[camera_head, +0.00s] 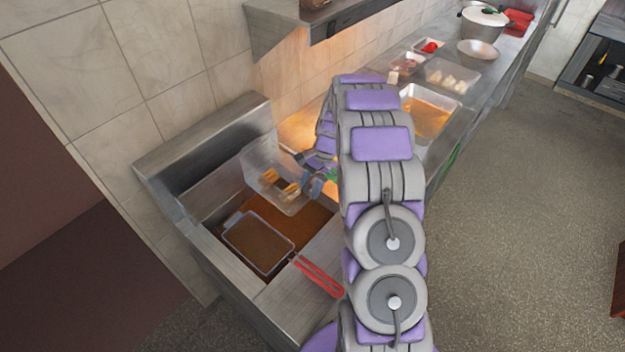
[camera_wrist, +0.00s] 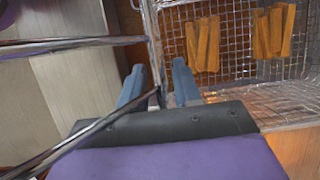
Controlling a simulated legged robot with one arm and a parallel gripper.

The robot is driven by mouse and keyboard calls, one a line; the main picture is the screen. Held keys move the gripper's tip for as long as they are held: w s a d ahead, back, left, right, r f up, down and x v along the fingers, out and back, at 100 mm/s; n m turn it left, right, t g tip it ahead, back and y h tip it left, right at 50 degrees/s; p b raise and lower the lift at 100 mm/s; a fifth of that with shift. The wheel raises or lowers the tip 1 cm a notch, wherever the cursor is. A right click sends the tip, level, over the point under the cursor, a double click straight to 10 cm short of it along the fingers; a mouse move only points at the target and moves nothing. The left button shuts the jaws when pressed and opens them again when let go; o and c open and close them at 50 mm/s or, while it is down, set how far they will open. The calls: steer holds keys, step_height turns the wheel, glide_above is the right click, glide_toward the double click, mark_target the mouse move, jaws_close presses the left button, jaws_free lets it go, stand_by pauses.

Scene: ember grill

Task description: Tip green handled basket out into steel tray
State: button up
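The green handled basket (camera_head: 262,163) is a wire mesh basket. It hangs tilted above the fryer oil, with golden-brown food sticks (camera_head: 280,184) inside. A bit of its green handle (camera_head: 332,174) shows beside my arm. My gripper (camera_head: 316,184) is at the basket's handle end. In the wrist view my gripper's blue fingers (camera_wrist: 158,84) stand on either side of the basket's metal rods, and the mesh (camera_wrist: 235,70) with two clusters of sticks (camera_wrist: 203,44) lies beyond. The steel tray (camera_head: 457,104) sits on the counter to the right, partly behind my arm, with an orange-brown inside.
A second basket (camera_head: 258,243) with a red handle (camera_head: 318,275) sits in the fryer (camera_head: 190,205). Food containers (camera_head: 452,77), a white plate (camera_head: 478,50) and a pot (camera_head: 484,24) stand farther along the counter. A steel shelf (camera_head: 320,25) overhangs the back wall.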

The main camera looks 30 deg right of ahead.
steer(key=shift+a, duration=0.85)
steer(key=shift+c, duration=0.5)
steer(key=c, duration=0.3)
steer(key=shift+d, duration=0.4)
jaws_close()
steer(key=shift+d, duration=0.15)
steer(key=shift+o, duration=0.4)
jaws_free()
steer(key=shift+a, duration=0.25)
steer(key=o, duration=0.4)
steer(key=shift+d, duration=0.1)
